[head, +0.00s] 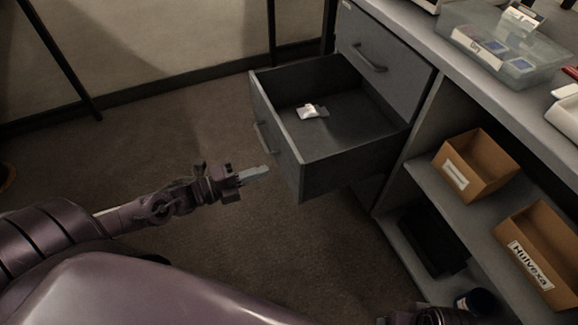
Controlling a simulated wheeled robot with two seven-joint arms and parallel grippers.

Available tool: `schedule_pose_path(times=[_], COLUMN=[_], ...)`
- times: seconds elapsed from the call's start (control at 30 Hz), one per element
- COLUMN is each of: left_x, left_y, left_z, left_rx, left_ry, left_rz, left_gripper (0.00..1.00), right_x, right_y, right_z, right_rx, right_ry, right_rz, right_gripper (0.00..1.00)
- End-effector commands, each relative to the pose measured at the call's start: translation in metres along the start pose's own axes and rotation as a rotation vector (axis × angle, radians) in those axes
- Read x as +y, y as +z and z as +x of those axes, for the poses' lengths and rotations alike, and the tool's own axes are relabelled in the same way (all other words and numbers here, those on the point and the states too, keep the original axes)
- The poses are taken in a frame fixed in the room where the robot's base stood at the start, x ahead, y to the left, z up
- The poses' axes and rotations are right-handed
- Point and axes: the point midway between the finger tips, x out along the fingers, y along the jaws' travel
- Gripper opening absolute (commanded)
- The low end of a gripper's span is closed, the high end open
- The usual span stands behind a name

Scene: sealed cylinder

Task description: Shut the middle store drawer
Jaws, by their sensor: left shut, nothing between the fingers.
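The middle store drawer (345,178) is pulled well out of the grey cabinet in the head view. Its front panel (272,127) faces left and carries a bar handle (263,138). A small white packet (311,111) lies inside on the drawer floor. My left gripper (262,173) is shut and empty, just left of the drawer's near front corner and below the handle in the picture. I cannot tell whether it touches the panel. A dark piece at the bottom edge may be part of my right arm; its fingers do not show.
The upper drawer (383,68) is closed. A clear bin (506,50) stands on the counter (480,95). Cardboard boxes, one here (474,163) and one labelled Hulvexa (540,250), sit on the open shelf to the right.

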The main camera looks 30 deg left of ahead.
Motion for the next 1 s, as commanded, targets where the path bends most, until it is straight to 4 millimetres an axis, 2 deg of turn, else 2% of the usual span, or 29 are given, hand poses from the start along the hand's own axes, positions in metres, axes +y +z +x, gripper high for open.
schedule_pose_path(times=[0.03,0.2,0.4,1.0], left_x=[0.0,0.001,0.001,0.001], left_y=[0.001,0.001,0.0,0.0], left_z=[0.013,0.045,0.069,0.079], left_rx=[0.0,0.0,-0.002,-0.001], left_ry=[-0.007,-0.005,-0.002,0.0], left_rz=[0.003,0.0,0.0,-0.001], left_gripper=[0.0,0.0,0.0,0.0], right_x=[-0.002,-0.009,-0.013,-0.015], right_y=[-0.001,-0.007,-0.012,-0.014], right_z=[0.005,0.009,0.011,0.012], right_rx=[0.014,0.063,0.099,0.114], right_ry=[-0.004,-0.015,-0.022,-0.025], right_rz=[-0.006,-0.022,-0.033,-0.036], right_gripper=[0.77,0.77,0.77,0.77])
